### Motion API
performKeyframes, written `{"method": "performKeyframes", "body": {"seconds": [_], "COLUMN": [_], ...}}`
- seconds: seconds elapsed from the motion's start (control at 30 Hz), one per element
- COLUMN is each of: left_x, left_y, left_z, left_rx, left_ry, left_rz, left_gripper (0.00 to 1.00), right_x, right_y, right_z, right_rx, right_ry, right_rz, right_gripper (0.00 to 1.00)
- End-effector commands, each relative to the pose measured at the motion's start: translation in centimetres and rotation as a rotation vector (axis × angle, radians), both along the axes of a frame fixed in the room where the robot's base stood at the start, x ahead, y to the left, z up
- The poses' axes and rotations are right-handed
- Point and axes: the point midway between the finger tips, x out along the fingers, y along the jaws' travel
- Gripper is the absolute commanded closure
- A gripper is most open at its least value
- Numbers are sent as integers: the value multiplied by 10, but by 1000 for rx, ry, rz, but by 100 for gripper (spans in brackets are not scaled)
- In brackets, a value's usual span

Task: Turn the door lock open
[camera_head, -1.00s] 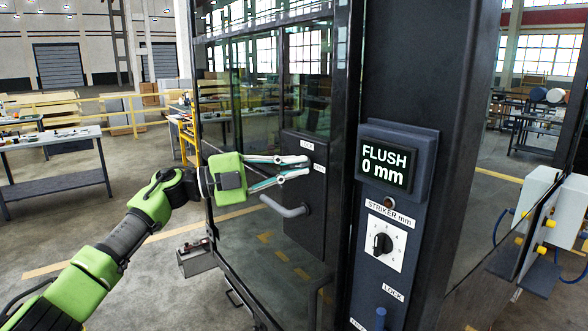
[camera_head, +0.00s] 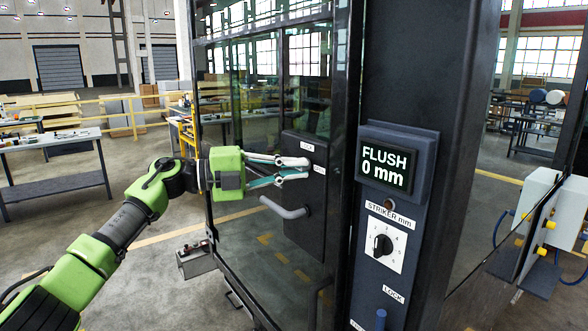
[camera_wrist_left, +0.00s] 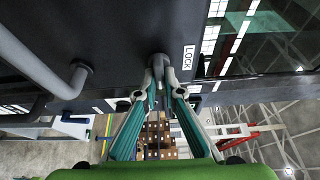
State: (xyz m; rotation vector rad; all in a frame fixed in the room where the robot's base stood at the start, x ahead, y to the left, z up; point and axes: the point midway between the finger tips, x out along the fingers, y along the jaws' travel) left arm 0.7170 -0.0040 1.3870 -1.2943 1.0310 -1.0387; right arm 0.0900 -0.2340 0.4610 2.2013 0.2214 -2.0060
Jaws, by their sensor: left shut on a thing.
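My left gripper (camera_head: 306,168) reaches the plate from the left, just above the grey door handle (camera_head: 286,208). In the left wrist view, my left gripper (camera_wrist_left: 160,84) has its fingertips closed around a small grey lock knob (camera_wrist_left: 158,62) beside the LOCK label (camera_wrist_left: 188,57). The fingers hide part of the knob, so its exact angle is hard to tell. My right gripper is not in view.
A display (camera_head: 387,166) reading FLUSH 0 mm and a STRIKER dial (camera_head: 382,245) are on the dark post right of the door. The handle (camera_wrist_left: 45,65) juts out close to the left gripper. A workbench (camera_head: 55,150) stands far left with open floor before it.

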Motion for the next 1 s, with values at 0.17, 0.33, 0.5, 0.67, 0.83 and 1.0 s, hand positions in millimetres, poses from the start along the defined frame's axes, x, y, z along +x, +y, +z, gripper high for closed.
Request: {"method": "performKeyframes", "body": {"seconds": [0.17, 0.33, 0.5, 0.67, 0.83, 1.0], "left_x": [0, 0, 0, -4, -13, -21], "left_y": [0, 0, 3, 24, 60, 92], "left_z": [-1, -1, -1, -1, -1, -1], "left_rx": [2, 1, 1, 0, 2, 2], "left_ry": [-1, 0, 0, 1, 0, 0], "left_rz": [0, 0, 1, 4, 4, 2], "left_gripper": [75, 75, 75, 75, 75, 75], "right_x": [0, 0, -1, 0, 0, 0], "right_y": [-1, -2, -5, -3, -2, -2], "right_z": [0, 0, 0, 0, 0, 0], "right_rx": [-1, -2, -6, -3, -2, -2], "right_ry": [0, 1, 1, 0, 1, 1], "right_rz": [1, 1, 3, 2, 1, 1], "right_gripper": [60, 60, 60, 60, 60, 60]}}
